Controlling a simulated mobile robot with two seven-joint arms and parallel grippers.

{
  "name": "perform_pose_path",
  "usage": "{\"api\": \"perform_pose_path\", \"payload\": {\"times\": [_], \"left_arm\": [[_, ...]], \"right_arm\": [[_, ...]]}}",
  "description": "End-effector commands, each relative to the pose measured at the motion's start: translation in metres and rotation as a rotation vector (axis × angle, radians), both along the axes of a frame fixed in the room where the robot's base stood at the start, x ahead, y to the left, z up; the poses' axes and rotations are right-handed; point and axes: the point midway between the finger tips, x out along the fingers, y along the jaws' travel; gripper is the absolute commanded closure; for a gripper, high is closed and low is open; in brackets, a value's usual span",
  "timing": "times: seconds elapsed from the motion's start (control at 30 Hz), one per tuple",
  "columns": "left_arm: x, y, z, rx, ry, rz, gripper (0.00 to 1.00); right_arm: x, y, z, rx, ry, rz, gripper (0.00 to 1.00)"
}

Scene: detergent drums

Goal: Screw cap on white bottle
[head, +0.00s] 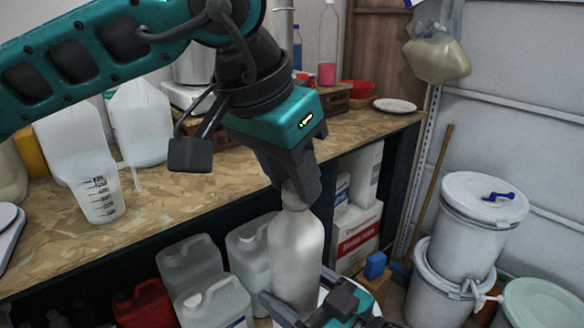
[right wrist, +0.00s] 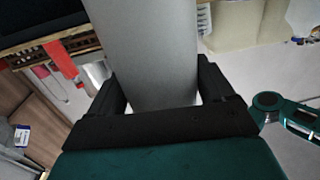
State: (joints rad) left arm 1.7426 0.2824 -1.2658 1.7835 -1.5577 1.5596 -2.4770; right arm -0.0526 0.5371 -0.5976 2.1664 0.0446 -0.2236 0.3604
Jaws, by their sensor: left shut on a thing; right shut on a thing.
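The white bottle (head: 296,258) stands upright in front of the bench in the head view. Its pale body also fills the middle of the right wrist view (right wrist: 145,45). My right gripper (head: 305,302) is shut around the lower body of the bottle, with one finger on each side in the right wrist view (right wrist: 165,95). My left gripper (head: 294,192) points down from above and is shut at the bottle's top. The cap is mostly hidden between its fingers, so I cannot tell how it sits on the neck.
The wooden bench (head: 190,195) runs behind the bottle, with a measuring jug (head: 100,200) on it. White canisters (head: 188,262) and a red canister (head: 145,305) stand below. Stacked white buckets (head: 470,225) stand at the right. A bag (head: 437,60) hangs at the upper right.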

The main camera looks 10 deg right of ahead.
Motion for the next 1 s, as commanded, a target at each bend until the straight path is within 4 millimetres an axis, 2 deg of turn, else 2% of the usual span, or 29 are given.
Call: {"api": "perform_pose_path", "payload": {"times": [0.33, 0.67, 0.7, 0.93, 1.0], "left_arm": [[0.0021, 0.0012, 0.0005, -0.001, 0.003, -0.254, 0.93], [0.0020, 0.0012, 0.0007, -0.001, 0.001, -0.284, 0.93], [0.0020, 0.0012, 0.0007, -0.001, 0.001, -0.284, 0.63], [0.0020, 0.0012, 0.0007, 0.000, 0.000, -0.283, 0.41], [0.0020, 0.0012, 0.0007, 0.000, 0.000, -0.283, 0.40]], "right_arm": [[0.0002, 0.0001, 0.0024, 0.003, -0.005, 0.001, 1.00], [0.0002, 0.0001, 0.0023, 0.004, -0.005, 0.001, 1.00], [0.0002, 0.0001, 0.0023, 0.004, -0.005, 0.001, 1.00], [0.0002, 0.0001, 0.0023, 0.003, -0.005, 0.001, 1.00], [0.0001, 0.0002, 0.0024, 0.003, -0.005, 0.001, 1.00]]}}
